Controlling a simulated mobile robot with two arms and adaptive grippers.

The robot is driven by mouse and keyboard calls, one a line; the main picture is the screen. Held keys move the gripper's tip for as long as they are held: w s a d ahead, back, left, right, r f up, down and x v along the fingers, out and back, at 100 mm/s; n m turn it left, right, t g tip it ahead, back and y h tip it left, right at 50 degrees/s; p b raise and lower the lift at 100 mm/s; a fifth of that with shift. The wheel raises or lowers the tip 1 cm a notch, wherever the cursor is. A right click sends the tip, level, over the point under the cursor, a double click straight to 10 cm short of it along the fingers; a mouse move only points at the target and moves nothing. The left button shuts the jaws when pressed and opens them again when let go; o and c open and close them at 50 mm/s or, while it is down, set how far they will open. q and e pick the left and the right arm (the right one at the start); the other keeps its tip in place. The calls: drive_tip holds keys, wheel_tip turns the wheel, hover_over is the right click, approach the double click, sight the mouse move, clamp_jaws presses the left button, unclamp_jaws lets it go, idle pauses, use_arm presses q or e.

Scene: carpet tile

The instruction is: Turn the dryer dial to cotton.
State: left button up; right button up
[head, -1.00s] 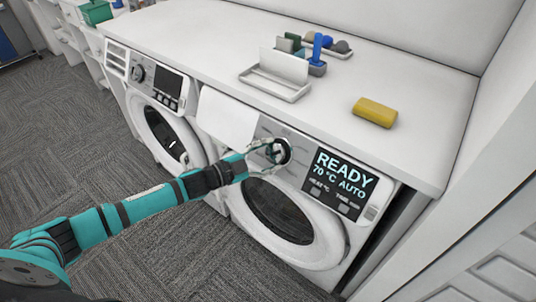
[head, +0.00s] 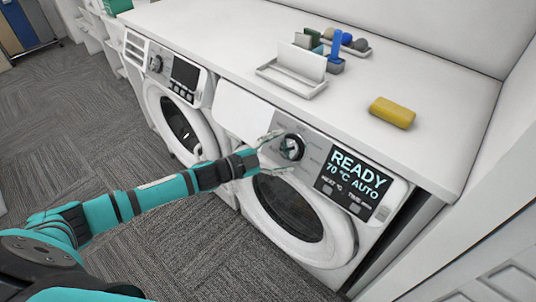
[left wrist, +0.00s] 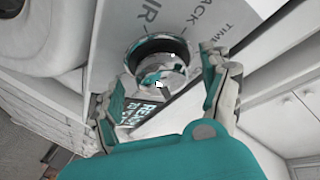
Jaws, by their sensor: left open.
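The dial (head: 291,147) is a round dark-ringed knob with a shiny face on the front panel of the right-hand machine (head: 250,195). The display (head: 351,180) to its right reads "READY 70 °C AUTO". My left gripper (head: 277,152) is open, its fingers spread just left of the dial and apart from it. Panel words there include "RACK" and "TIME"; the dial's pointer setting cannot be read. My right gripper is not in view.
A second machine (head: 178,110) stands to the left. The white worktop (head: 220,40) above holds a yellow block (head: 392,112), a white tray (head: 290,84) and small blue and green items. The carpet floor (head: 75,125) in front is clear.

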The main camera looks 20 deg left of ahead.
use_arm(q)
drive_tip(key=v, duration=1.1)
drive_tip(key=shift+s+a, duration=0.2)
drive_tip(key=shift+s, duration=0.05)
